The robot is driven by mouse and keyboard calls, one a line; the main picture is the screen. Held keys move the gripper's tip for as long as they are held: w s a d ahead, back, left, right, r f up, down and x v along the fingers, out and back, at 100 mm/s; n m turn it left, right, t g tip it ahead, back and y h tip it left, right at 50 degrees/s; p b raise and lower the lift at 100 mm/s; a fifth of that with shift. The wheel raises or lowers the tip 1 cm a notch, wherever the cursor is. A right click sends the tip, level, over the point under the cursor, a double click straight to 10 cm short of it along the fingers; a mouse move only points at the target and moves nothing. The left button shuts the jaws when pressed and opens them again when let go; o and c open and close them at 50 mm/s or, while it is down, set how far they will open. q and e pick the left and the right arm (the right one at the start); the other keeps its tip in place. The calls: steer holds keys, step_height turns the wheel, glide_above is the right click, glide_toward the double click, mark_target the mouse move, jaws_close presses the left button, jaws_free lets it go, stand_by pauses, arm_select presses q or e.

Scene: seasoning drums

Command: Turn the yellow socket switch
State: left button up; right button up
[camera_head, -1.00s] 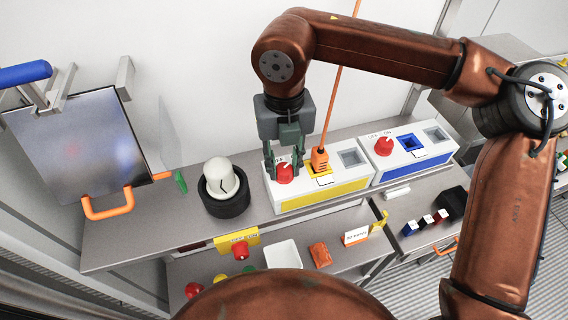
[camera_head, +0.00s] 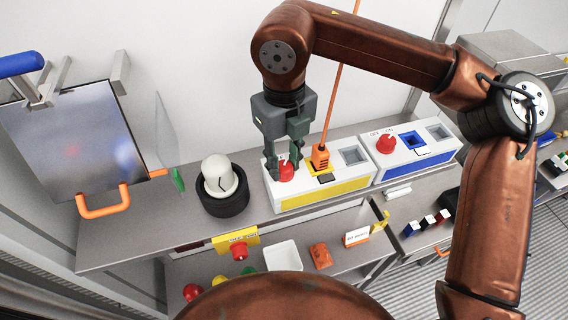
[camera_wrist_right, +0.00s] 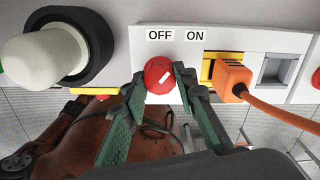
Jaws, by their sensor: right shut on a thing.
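The yellow-striped socket box (camera_head: 325,195) stands on the shelf in the head view. Its red knob (camera_head: 284,172) is at its left end, also visible in the right wrist view (camera_wrist_right: 158,74) below the OFF and ON labels. The knob's white mark slants to the upper right, toward ON. My right gripper (camera_head: 284,170) points down at the knob, its green fingers (camera_wrist_right: 155,80) shut on the knob's two sides. An orange plug (camera_head: 320,157) with a cable sits in the yellow socket just right of the knob. My left gripper is not in view.
A cream dome in a black ring (camera_head: 235,206) stands left of the box. A blue-striped box (camera_head: 420,164) with its own red knob is on the right. A lower shelf holds a white tray (camera_head: 283,256). A panel with an orange handle (camera_head: 104,204) is at left.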

mark_target(284, 166)
steer(key=n, duration=0.3)
steer(key=shift+n+b, duration=0.3)
steer(key=shift+n, duration=1.9)
steer(key=o, duration=1.2)
steer(key=shift+c, duration=0.2)
step_height(284, 166, up, 12)
